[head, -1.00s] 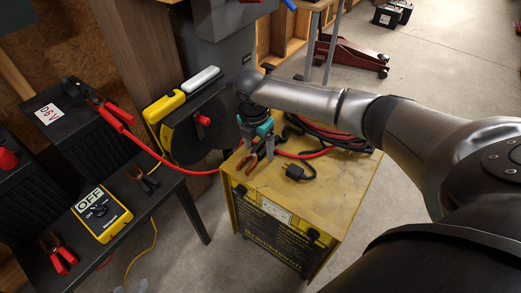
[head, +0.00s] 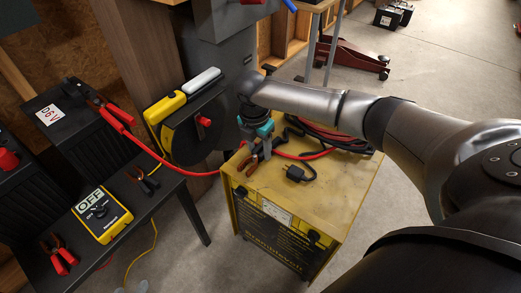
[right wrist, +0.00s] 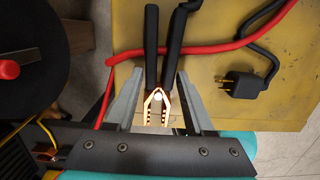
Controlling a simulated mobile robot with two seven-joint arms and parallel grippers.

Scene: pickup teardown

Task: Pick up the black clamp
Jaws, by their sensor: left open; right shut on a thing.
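The black clamp, with black handles and copper-coloured jaws (right wrist: 157,106), is at the near left corner of the yellow cart's top. In the right wrist view its handles (right wrist: 151,45) point away from me and its jaws towards my wrist. My right gripper (right wrist: 160,78) is shut on it, one grey finger on each side. In the head view the right gripper (head: 258,152) partly hides the clamp (head: 250,161). I cannot tell whether the clamp is clear of the surface. Only grey tips of my left gripper (head: 131,288) show at the bottom edge, apart and empty.
The yellow cart (head: 335,190) also carries coiled red and black cables (head: 335,137) and a black plug (head: 297,173). The dark bench at left holds a yellow meter (head: 103,215), another black clamp (head: 148,183) and a red clamp (head: 60,257). A reel (head: 190,130) stands behind.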

